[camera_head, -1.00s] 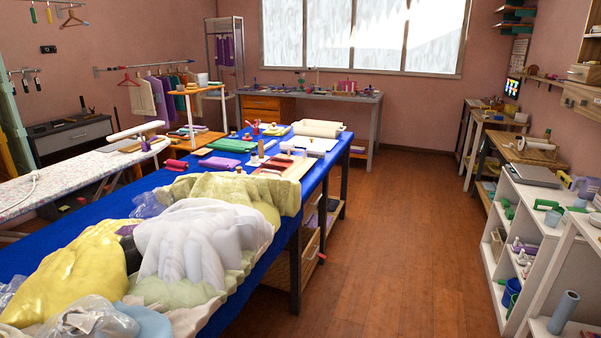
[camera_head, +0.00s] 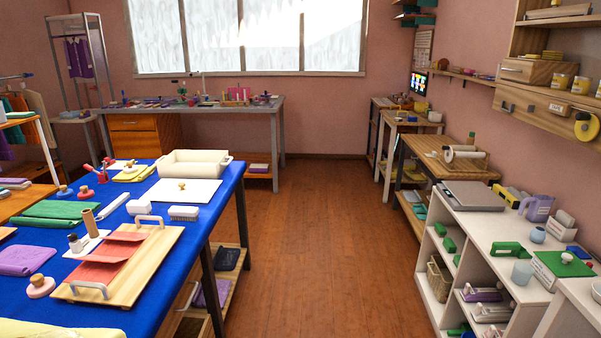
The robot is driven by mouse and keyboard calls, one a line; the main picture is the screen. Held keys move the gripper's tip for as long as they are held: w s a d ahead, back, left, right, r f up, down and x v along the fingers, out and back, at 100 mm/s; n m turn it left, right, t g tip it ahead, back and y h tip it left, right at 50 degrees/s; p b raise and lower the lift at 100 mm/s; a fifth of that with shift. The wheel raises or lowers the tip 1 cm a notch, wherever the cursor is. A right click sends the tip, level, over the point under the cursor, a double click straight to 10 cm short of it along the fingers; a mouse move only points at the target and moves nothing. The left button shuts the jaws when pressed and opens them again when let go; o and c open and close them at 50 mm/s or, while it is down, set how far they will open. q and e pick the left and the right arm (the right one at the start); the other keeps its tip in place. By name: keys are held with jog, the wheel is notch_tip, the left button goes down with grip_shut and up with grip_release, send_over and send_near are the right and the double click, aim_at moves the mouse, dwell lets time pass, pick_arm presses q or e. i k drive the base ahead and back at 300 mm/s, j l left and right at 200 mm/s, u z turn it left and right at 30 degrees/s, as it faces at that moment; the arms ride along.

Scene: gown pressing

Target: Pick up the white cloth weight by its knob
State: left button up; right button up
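Several round cloth weights with wooden knobs are on the blue-covered table (camera_head: 60,318). A pale, pinkish-white one (camera_head: 41,288) sits at the near left, beside a folded purple cloth, its knob up. A blue one (camera_head: 65,192) and a red one (camera_head: 86,193) stand farther back at the left. A small wooden knob (camera_head: 182,186) also shows on a flat white sheet (camera_head: 196,193) near the far right edge; I cannot tell if a white weight is under it. Neither of my grippers is in view.
A wooden board (camera_head: 150,262) with metal handles and red cloth lies near the table's right edge. A cream tray (camera_head: 194,164) is at its far end. Open wooden floor (camera_head: 310,260) separates the table from the white shelf unit (camera_head: 462,232) at the right.

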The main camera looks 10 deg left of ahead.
aim_at(130, 168)
jog(key=i+l, duration=0.1)
jog(key=i, duration=1)
jog(key=i+l, duration=0.1)
jog(key=i, duration=1)
jog(key=i+u, duration=0.15)
jog(key=i, duration=2.05)
jog(key=i+u, duration=0.2)
jog(key=i, duration=0.35)
jog(key=i+u, duration=0.2)
jog(key=i, duration=0.35)
jog(key=i+l+u, duration=0.2)
jog(key=i, duration=0.35)
jog(key=i+l+u, duration=0.2)
jog(key=i, duration=0.3)
jog(key=i+j+u, duration=0.15)
jog(key=i+u, duration=0.15)
jog(key=u, duration=0.2)
jog(key=i+u, duration=0.3)
jog(key=u, duration=0.15)
jog(key=i+u, duration=0.3)
jog(key=u, duration=0.2)
jog(key=i+l+u, duration=0.15)
jog(key=i+u, duration=0.15)
jog(key=u, duration=0.2)
jog(key=i+l+u, duration=0.2)
jog(key=u, duration=0.25)
jog(key=l, duration=0.1)
